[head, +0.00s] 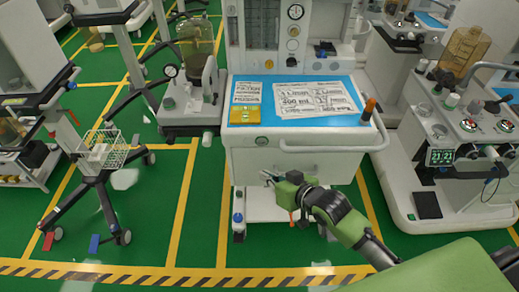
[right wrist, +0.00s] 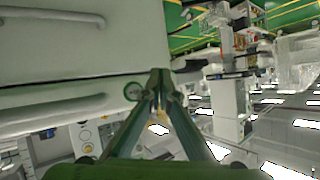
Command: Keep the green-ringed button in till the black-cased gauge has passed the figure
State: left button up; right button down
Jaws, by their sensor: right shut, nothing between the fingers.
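The green-ringed button (head: 262,141) is on the white front of the middle cart, just below its blue-matted top. In the right wrist view the button (right wrist: 133,91) shows just left of my fingertips. A round black-cased gauge (head: 296,12) with a white face is high on the cart's upright panel; its needle is too small to read. My right gripper (head: 266,175) is shut and empty, its tips in front of the cart and below the button in the head view. The tips (right wrist: 159,78) appear apart from the button. My left gripper is not in view.
The cart's blue mat (head: 240,83) carries printed sheets and a yellow box (head: 244,115). A drawer handle (head: 311,148) is right of the button. A right cart (head: 420,190) stands close by.

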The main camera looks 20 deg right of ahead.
aim_at(262, 142)
jog(key=shift+s+a+r, duration=0.1)
jog(key=shift+a+r, duration=0.3)
jog(key=shift+r, duration=0.35)
jog(key=shift+w+d+b, duration=0.4)
jog(key=shift+w+b, duration=0.2)
jog(key=shift+w, duration=0.8)
jog(key=shift+w+d+b, duration=0.4)
jog(key=shift+w+b, duration=0.25)
jog(key=shift+w, duration=0.8)
jog(key=shift+w+d+b, duration=0.4)
jog(key=shift+w+b, duration=0.2)
jog(key=shift+w, duration=0.8)
jog(key=shift+w, duration=0.15)
